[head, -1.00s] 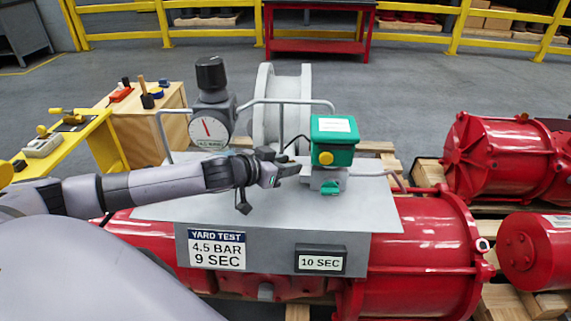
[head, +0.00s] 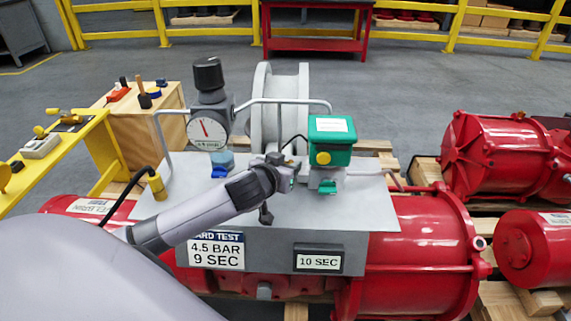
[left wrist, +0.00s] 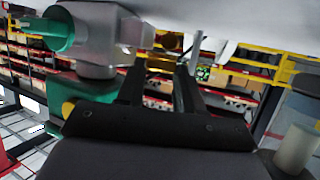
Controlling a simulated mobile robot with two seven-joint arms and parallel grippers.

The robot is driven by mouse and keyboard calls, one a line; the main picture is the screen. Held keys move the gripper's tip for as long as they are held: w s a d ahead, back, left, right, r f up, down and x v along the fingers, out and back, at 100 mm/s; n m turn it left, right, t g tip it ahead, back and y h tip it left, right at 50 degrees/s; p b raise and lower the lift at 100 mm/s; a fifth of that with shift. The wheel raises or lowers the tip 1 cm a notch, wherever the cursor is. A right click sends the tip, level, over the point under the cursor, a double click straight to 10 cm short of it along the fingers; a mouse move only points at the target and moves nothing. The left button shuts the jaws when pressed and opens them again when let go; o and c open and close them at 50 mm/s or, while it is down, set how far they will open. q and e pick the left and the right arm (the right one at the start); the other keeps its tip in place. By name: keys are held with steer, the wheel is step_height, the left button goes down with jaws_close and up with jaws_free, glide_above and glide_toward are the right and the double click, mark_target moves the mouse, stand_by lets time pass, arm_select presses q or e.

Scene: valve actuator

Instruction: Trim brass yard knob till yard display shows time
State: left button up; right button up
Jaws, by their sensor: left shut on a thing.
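The yard display (head: 319,262) on the front of the grey bench plate reads 10 SEC. The sign (head: 216,252) beside it reads YARD TEST, 4.5 BAR, 9 SEC, its top left corner covered by my left arm. My left gripper (head: 288,174) is at the left side of the grey valve body (head: 326,178) under the green box (head: 331,140). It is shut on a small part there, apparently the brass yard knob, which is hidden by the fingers. In the left wrist view the valve body (left wrist: 95,38) is beyond the dark fingers (left wrist: 158,88). My right gripper is out of view.
A pressure gauge (head: 208,131) with a black-topped regulator stands at the back left. A grey tubular frame and a grey reel (head: 279,105) stand behind the valve. A yellow-ended cable (head: 157,186) is at the plate's left edge. Red actuators (head: 500,155) lie at the right.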

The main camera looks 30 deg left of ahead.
arm_select(q)
steer(key=shift+d, duration=0.1)
steer(key=o, duration=1)
steer(key=shift+o, duration=0.2)
steer(key=v, duration=0.5)
steer(key=shift+s+r+p, duration=0.15)
steer(key=shift+s+p, duration=0.15)
steer(key=shift+p, duration=0.05)
steer(key=shift+v, duration=0.75)
